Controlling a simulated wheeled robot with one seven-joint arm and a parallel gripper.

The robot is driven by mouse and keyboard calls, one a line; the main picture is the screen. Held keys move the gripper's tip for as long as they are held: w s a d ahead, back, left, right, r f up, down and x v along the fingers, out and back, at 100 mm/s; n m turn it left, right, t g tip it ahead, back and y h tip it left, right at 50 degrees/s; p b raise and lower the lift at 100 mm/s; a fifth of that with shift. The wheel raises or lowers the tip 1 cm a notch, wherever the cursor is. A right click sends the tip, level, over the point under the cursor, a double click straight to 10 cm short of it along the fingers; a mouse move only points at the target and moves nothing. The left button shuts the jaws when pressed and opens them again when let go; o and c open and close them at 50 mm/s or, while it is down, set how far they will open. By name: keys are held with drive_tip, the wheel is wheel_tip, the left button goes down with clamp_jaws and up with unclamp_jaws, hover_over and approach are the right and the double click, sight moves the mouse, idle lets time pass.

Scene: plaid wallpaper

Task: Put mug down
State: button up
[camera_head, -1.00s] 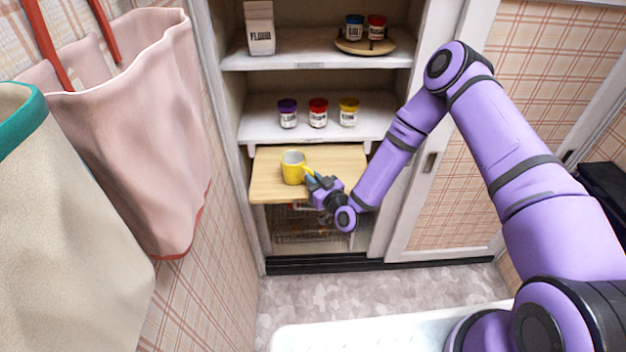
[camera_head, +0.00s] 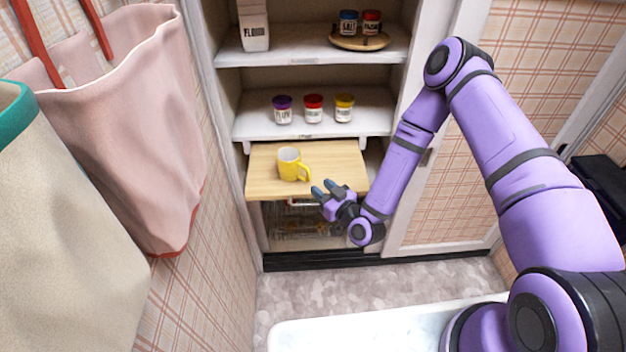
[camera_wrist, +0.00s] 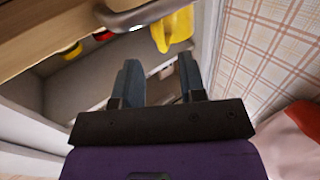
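A yellow mug (camera_head: 289,164) with a pale inside stands upright on the light wooden pull-out board (camera_head: 262,184) of the cupboard. Its handle faces right and toward me. My gripper (camera_head: 324,190) is open and empty, at the board's front edge, to the right of the mug and apart from it. In the wrist view, my gripper (camera_wrist: 160,75) shows its two fingers spread with nothing between them.
Purple-, red- and yellow-lidded jars (camera_head: 313,110) stand on the shelf above the board. Higher up are a flour carton (camera_head: 254,28) and two jars on a round wooden tray (camera_head: 345,41). Bags (camera_head: 120,120) hang at left. The board's right side is clear.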

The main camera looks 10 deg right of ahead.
drive_tip(key=v, duration=0.5)
drive_tip(key=w+d+r+n+g+h, duration=0.3)
drive_tip(key=w+r, duration=0.4)
drive_tip(key=r, duration=0.6)
drive_tip(key=s+d+r+m+g+h, duration=0.15)
drive_tip(key=d+r, duration=0.25)
drive_tip(key=r, duration=0.4)
drive_tip(key=s+d+r+g+h, duration=0.1)
drive_tip(key=d+r+g+h, duration=0.15)
drive_tip(key=d+r, duration=0.35)
drive_tip(key=s+d+r+m+h, duration=0.3)
drive_tip(key=s+d+r+m, duration=0.1)
drive_tip(key=s+r, duration=0.8)
drive_tip(key=s+r+m+g, duration=0.1)
drive_tip(key=s+r+m, duration=0.1)
drive_tip(key=s, duration=0.7)
drive_tip(key=s+d+r+m+g, duration=0.1)
drive_tip(key=s+r+m+g, duration=0.1)
drive_tip(key=s+r, duration=0.3)
drive_tip(key=s, duration=0.4)
drive_tip(key=shift+d+r, duration=0.3)
drive_tip(key=shift+r, duration=0.05)
